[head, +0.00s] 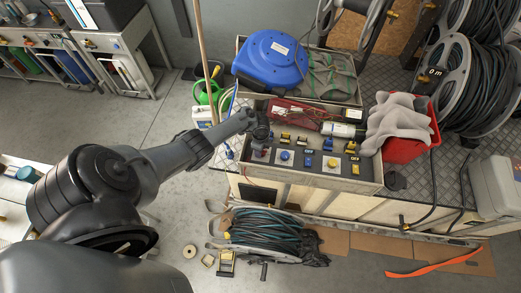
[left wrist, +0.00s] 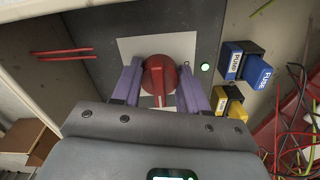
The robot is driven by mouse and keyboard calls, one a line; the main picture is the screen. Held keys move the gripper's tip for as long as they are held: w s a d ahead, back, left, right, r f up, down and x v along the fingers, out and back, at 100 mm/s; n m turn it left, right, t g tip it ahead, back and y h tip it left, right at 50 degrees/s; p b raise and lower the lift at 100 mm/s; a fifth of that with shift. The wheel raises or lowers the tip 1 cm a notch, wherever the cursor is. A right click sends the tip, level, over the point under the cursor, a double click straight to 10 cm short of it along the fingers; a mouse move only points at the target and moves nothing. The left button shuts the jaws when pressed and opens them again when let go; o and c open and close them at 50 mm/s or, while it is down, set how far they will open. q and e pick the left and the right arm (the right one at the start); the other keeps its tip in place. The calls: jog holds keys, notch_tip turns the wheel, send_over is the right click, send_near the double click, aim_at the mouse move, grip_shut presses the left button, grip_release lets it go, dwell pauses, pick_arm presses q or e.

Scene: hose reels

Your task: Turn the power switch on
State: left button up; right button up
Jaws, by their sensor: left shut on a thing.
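The power switch is a red rotary knob (left wrist: 158,80) on a pale square plate (left wrist: 182,45) in the left wrist view. Its ridge runs up and down in the picture, with a pale mark at its lower end. My left gripper (left wrist: 158,86) has a purple finger on each side of the knob and is shut on it. A small round green lamp (left wrist: 205,67) glows to the right of the knob. In the head view my left gripper (head: 260,148) is over the left end of the control panel (head: 328,164). My right gripper is not in view.
Labelled blue and yellow fuse blocks (left wrist: 250,70) sit close to the right of the gripper, with loose wires beyond. In the head view a blue hose reel (head: 272,60) stands behind the panel and a red bucket (head: 408,148) with grey cloth stands to its right.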

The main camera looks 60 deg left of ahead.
pick_arm(q)
jog(key=o, duration=1.1)
jog(key=shift+c, duration=0.2)
notch_tip(320, 180, up, 10)
jog(key=p, duration=0.4)
jog(key=shift+f, duration=0.15)
jog(key=shift+r+p, duration=0.3)
jog(key=shift+r, duration=0.25)
jog(key=shift+d, duration=0.15)
